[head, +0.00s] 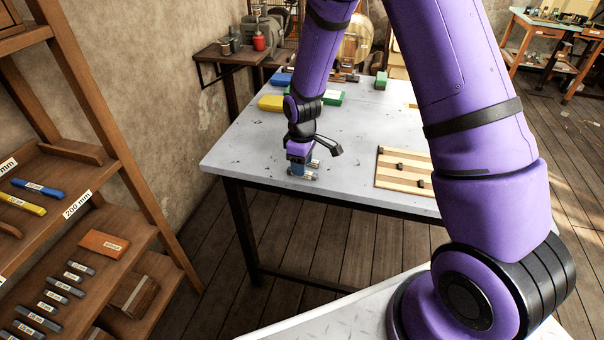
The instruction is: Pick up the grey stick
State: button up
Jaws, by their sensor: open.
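My gripper (303,172) points down at the near left part of the grey worktable (240,152). It is open, with its fingers close to the tabletop. Small grey and blue shapes show at the fingertips. I cannot tell whether a grey stick lies there or whether these are only finger parts. Several short grey sticks with white labels (64,287) lie in a row on the lower shelf at the left, well apart from my gripper.
A wooden slotted board (405,170) lies on the table right of my gripper. A yellow block (271,102) and green blocks (333,98) lie farther back. The wooden rack (120,150) stands at the left, with an orange box (103,244) on it.

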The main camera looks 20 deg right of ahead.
jog(key=shift+f, duration=1.25)
jog(key=shift+c, duration=0.5)
grip_shut()
jog(key=shift+r, duration=0.15)
